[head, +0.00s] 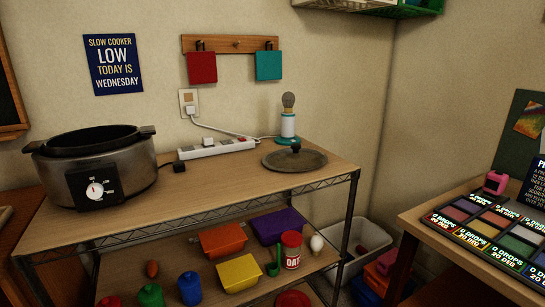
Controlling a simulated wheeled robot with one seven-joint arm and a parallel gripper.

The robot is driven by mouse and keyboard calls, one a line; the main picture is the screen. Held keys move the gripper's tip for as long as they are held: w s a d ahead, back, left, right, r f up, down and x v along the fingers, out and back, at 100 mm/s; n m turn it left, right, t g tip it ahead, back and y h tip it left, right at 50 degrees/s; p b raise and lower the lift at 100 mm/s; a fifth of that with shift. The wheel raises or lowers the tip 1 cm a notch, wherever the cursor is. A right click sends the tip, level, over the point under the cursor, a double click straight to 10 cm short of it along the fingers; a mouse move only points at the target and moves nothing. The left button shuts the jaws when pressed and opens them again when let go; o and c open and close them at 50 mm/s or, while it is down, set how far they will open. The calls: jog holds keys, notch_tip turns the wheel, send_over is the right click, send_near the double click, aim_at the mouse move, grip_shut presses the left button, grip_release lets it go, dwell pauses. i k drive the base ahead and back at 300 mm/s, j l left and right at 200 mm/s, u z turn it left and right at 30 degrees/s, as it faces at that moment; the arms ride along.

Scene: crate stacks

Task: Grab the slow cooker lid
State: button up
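The slow cooker lid (312,160) is a dark, flat disc with a black knob on top. It lies flat on the right part of the wooden shelf top. The slow cooker (118,165) stands apart from it at the left end, silver and black with a white dial on its front and no lid on it. My gripper is not in the head view.
A power strip (215,149) with a cord lies between the cooker and the lid. A teal-based lamp (288,122) stands just behind the lid. The shelf top's front edge is clear. A table with paint pans (482,235) stands at the right.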

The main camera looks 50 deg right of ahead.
aim_at(295, 158)
jog(key=k+l+z, duration=0.25)
jog(key=l, duration=0.95)
jog(key=l+z, duration=0.25)
jog(key=l, duration=0.95)
